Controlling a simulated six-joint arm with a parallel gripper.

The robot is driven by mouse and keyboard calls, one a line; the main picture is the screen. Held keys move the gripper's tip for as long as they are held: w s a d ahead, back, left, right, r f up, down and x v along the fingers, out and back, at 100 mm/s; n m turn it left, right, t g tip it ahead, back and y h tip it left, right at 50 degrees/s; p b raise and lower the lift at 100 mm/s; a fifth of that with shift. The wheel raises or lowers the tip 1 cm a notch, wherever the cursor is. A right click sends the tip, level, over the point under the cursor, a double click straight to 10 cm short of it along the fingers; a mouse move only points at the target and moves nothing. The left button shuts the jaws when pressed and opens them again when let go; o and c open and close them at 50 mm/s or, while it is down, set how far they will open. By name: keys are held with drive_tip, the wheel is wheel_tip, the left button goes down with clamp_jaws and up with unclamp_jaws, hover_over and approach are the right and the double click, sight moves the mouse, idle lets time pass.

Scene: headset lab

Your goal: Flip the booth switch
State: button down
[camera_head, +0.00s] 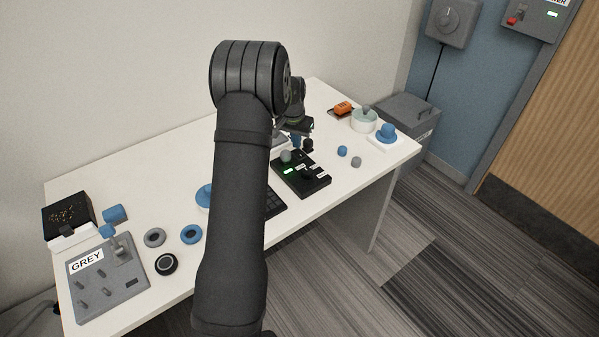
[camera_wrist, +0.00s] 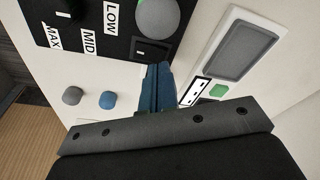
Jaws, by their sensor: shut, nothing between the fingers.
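My gripper (camera_head: 296,141) is at the back middle of the table, above the far edge of a black control panel (camera_head: 318,183). In the wrist view its blue fingers (camera_wrist: 157,75) are shut and empty. Their tips are close to a small black rocker (camera_wrist: 150,50) on the panel, beside a grey round knob (camera_wrist: 158,16); I cannot tell whether they touch. The panel bears the words LOW, MID and MAX. A grey wall box (camera_head: 538,18) with a red lever (camera_head: 515,17) and a green light is at the upper right; its label is cut off. Neither switch is readable as "booth".
A grey board (camera_head: 108,290) marked GREY stands at the left end. A grey cap (camera_wrist: 72,95) and a blue cap (camera_wrist: 107,100) lie beside the panel. A white bowl (camera_head: 364,122) is further right. A wall dial box (camera_head: 449,22) hangs beyond the table, above a grey cabinet (camera_head: 405,112).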

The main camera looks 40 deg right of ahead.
drive_tip(key=shift+f, duration=0.85)
idle(0.5)
drive_tip(key=shift+r, duration=3.5)
wheel_tip(320, 180, down, 7)
